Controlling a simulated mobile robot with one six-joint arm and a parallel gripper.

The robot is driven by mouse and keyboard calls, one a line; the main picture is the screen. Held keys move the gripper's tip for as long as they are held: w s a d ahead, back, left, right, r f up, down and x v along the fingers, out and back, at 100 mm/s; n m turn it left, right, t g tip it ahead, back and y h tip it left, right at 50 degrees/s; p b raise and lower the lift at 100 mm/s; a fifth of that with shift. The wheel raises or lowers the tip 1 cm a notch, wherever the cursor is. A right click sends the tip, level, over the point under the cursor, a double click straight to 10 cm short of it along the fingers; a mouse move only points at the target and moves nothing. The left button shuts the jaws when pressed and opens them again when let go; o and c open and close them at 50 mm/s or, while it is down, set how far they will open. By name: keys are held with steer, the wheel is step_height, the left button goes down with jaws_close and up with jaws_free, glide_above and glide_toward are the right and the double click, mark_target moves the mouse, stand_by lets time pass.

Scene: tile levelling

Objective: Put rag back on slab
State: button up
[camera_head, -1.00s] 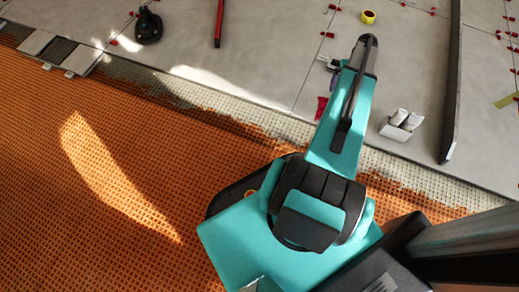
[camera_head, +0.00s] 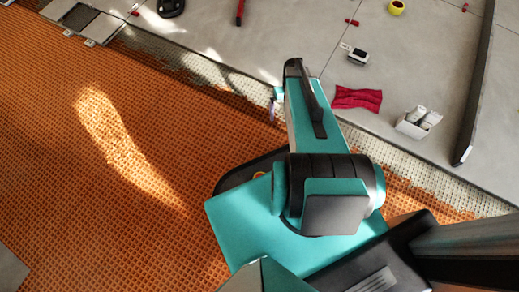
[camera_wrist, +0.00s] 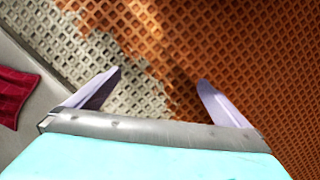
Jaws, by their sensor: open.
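The red rag (camera_head: 357,97) lies folded and slightly rumpled on the grey slab (camera_head: 410,65), close to the slab's front edge, just right of my arm in the head view. Its edge also shows at the left of the wrist view (camera_wrist: 12,95). My gripper (camera_wrist: 160,85) is open, with its two pale fingers spread and nothing between them. It is over the border of the whitish and orange textured matting, beside the slab and apart from the rag. In the head view my arm hides most of the gripper.
A small white-and-black device (camera_head: 355,55) sits behind the rag. A white box with rolls (camera_head: 418,122) stands to its right, near a long dark bar (camera_head: 475,85). A yellow tape roll (camera_head: 396,8) lies farther back. The orange matting (camera_head: 60,150) at left is clear.

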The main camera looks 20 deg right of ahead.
steer(key=shift+n+g, duration=0.7)
steer(key=shift+n, duration=0.1)
steer(key=s+a, duration=0.2)
steer(key=a, duration=0.2)
steer(key=s+a+f, duration=0.1)
steer(key=s+a, duration=0.1)
steer(key=a, duration=0.2)
steer(key=s+a+f, duration=0.1)
steer(key=s+a, duration=0.1)
steer(key=a, duration=0.3)
steer(key=shift+s+a+f, duration=0.1)
steer(key=shift+s+f, duration=0.1)
steer(key=shift+s, duration=0.15)
steer(key=shift+n+g+h, duration=0.5)
steer(key=shift+n+h, duration=0.1)
steer(key=shift+n, duration=0.1)
steer(key=s+a, duration=0.5)
steer(key=s+a+f, duration=0.1)
steer(key=s+a, duration=0.1)
steer(key=s, duration=0.1)
steer(key=shift+s+a, duration=0.15)
steer(key=shift+a, duration=0.15)
steer(key=shift+r, duration=0.1)
